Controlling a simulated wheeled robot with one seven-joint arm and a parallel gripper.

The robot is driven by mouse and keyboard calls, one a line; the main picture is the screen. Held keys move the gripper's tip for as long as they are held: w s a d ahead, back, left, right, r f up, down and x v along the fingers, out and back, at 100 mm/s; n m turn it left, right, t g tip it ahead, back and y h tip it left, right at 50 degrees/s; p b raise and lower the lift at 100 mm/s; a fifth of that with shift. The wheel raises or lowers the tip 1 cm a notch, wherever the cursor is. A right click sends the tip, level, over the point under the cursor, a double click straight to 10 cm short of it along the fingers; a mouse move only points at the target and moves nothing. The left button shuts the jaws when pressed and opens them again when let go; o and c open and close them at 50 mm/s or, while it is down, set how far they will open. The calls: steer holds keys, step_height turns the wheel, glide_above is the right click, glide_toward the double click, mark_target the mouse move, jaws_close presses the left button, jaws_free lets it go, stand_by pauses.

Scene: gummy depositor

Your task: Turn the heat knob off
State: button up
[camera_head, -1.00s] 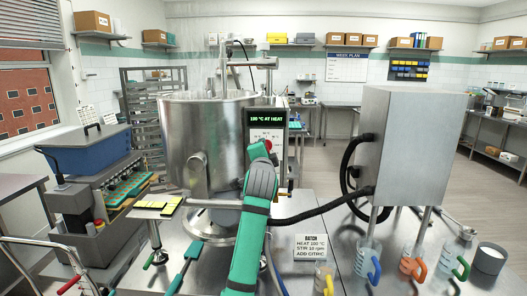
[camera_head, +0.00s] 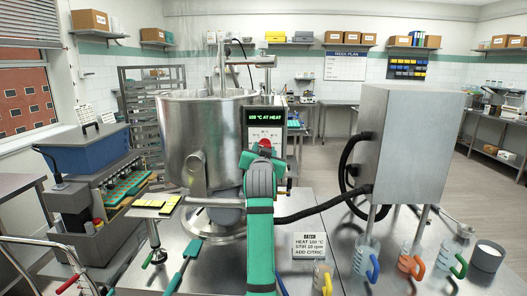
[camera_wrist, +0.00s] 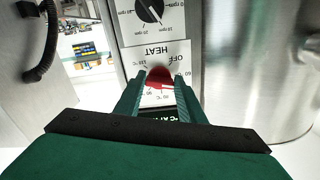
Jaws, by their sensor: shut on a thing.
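The red heat knob (camera_wrist: 160,77) sits on the control panel (camera_wrist: 156,52) under the label "HEAT", with "OFF" and temperature marks around it; the panel appears upside down in the wrist view. My gripper (camera_wrist: 159,88) has its green fingers on either side of the knob, shut on it. Which mark the knob points to cannot be told. In the head view, the top of the red knob (camera_head: 265,143) shows above my gripper (camera_head: 262,154), which hides the rest. The green display (camera_head: 264,115) above appears to read 100 °C AT HEAT.
A large steel kettle (camera_head: 200,140) stands left of the panel. A grey steel box (camera_head: 410,140) on legs stands to the right, with a black hose (camera_head: 320,207) running from it. A batch card (camera_head: 309,245) and handled jugs (camera_head: 368,262) are on the steel table.

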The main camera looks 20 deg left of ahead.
steer(key=n, duration=1.2)
steer(key=shift+w+d, duration=0.1)
steer(key=shift+d, duration=0.15)
stand_by(0.4)
steer(key=o, duration=1)
steer(key=shift+o, duration=0.2)
steer(key=v, duration=1)
steer(key=shift+s, duration=0.35)
steer(key=shift+s+r, duration=0.1)
